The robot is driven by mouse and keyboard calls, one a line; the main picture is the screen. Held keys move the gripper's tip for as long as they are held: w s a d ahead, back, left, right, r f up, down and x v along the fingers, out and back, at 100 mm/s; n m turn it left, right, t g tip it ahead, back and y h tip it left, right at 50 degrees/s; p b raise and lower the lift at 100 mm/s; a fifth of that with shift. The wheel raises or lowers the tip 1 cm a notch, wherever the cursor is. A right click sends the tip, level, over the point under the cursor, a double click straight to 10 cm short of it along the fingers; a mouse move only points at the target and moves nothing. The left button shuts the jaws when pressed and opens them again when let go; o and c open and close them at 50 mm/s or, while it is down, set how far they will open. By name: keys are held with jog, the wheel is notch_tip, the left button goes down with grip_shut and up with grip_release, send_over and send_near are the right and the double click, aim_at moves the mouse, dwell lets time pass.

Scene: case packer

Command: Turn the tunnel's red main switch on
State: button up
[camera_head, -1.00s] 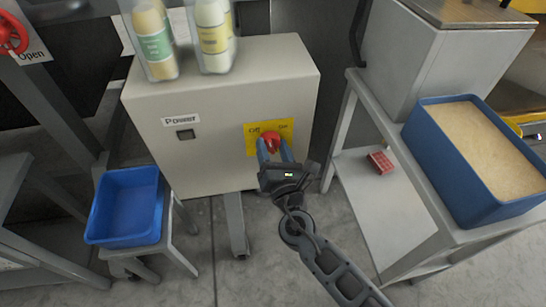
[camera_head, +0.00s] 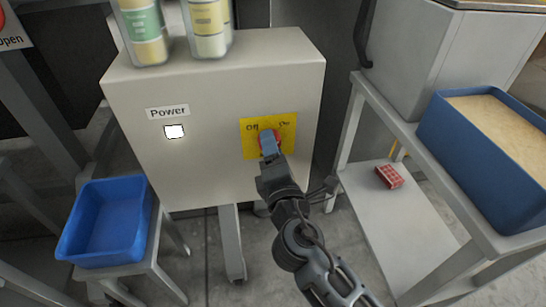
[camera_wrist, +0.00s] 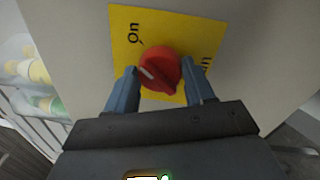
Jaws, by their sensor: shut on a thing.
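The red main switch (camera_wrist: 160,66) is a round knob on a yellow plate (camera_wrist: 180,30) marked Off and On. In the head view the red switch (camera_head: 263,138) shows only partly behind my fingers, on the front of a pale grey cabinet (camera_head: 215,175). My gripper (camera_head: 270,145) is shut on the switch. In the wrist view its two blue fingers stand on either side of the knob. The knob's white mark lies on its left side there, on the side of the On label. The Power window (camera_head: 174,131) on the cabinet is lit white.
Bottles (camera_head: 143,32) stand on top of the cabinet. A blue bin (camera_head: 105,225) sits on a low stand at left. At right, a bench bears a blue crate (camera_head: 505,220) with tan contents; a small red tray (camera_head: 389,177) lies on its lower shelf.

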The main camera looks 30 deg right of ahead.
jog(key=shift+f+m+b, duration=0.1)
jog(key=shift+m+b, duration=0.35)
jog(key=shift+m, duration=0.25)
jog(key=o, duration=1)
jog(key=shift+b+v, duration=0.4)
jog(key=shift+v, duration=3.5)
jog(key=shift+a, duration=0.1)
